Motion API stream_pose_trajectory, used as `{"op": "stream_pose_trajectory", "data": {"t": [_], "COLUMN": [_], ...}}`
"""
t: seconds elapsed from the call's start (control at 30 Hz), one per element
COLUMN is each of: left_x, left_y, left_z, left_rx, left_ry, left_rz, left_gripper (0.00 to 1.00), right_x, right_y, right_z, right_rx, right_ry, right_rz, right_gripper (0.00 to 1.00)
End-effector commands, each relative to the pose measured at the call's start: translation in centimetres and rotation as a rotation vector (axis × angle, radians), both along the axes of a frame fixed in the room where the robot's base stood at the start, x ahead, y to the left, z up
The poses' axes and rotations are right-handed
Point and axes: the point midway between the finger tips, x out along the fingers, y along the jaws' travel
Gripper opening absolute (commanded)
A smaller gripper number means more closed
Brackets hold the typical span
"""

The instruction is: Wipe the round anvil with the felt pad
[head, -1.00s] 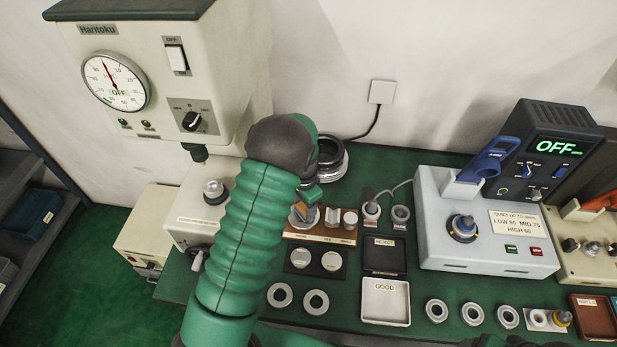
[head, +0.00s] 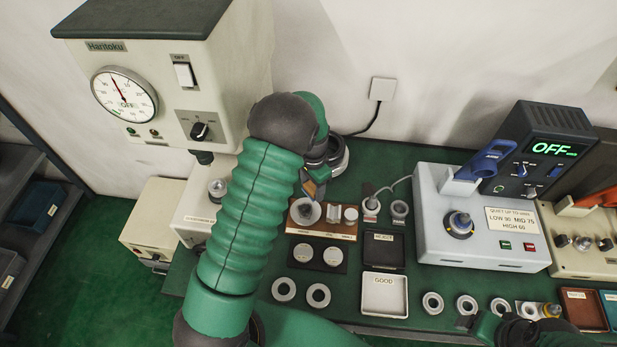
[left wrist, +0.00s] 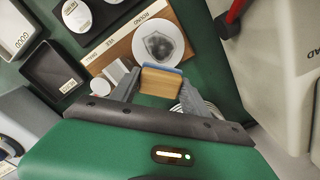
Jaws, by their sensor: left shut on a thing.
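The round anvil (head: 306,211) is a pale disc on a wooden board (head: 322,235). In the left wrist view, the round anvil (left wrist: 172,27) has a dark grey patch in its middle. My left gripper (head: 314,190) is just behind and above it. In the left wrist view my left gripper (left wrist: 158,88) is shut on the felt pad (left wrist: 160,82), a wooden block with a blue-grey edge. The pad is beside the disc's rim; I cannot tell whether they touch. My right gripper (head: 498,326) shows partly at the lower right; its jaws are unclear.
A white block and a small cylinder (head: 351,214) stand on the same board. A black tray (head: 383,264), a white GOOD tray (head: 370,308) and several loose rings lie in front and right. The press (head: 165,90) stands left; a grey control box (head: 430,235) stands right.

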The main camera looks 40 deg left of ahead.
Motion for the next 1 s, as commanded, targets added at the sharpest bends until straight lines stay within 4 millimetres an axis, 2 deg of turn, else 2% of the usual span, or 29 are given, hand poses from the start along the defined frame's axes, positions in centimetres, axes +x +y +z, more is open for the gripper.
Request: {"op": "stream_pose_trajectory", "data": {"t": [0.03, 0.2, 0.8, 0.87, 1.0], "left_x": [0.1, 0.1, 0.1, 0.2, 0.3], "left_y": [-0.1, -0.4, -0.4, -0.5, -0.9], "left_z": [0.9, 1.9, 2.0, 2.0, 2.0], "left_rx": [0.0, 0.0, 0.0, 0.0, -0.002], "left_ry": [-0.001, -0.001, -0.001, -0.001, -0.001], "left_rz": [-0.001, -0.001, 0.005, 0.039, 0.277], "left_gripper": [0.21, 0.21, 0.21, 0.21, 0.21], "right_x": [0.0, 0.0, 0.0, 0.0, 0.0], "right_y": [0.0, 0.0, 0.0, 0.0, 0.0], "right_z": [0.8, 1.6, 1.5, 1.6, 1.7], "right_rx": [0.0, 0.0, 0.0, 0.0, 0.0], "right_ry": [0.0, 0.0, 0.0, 0.0, 0.0], "right_rz": [0.0, 0.0, 0.0, 0.0, 0.0], "right_gripper": [0.76, 0.76, 0.76, 0.76, 0.76]}}
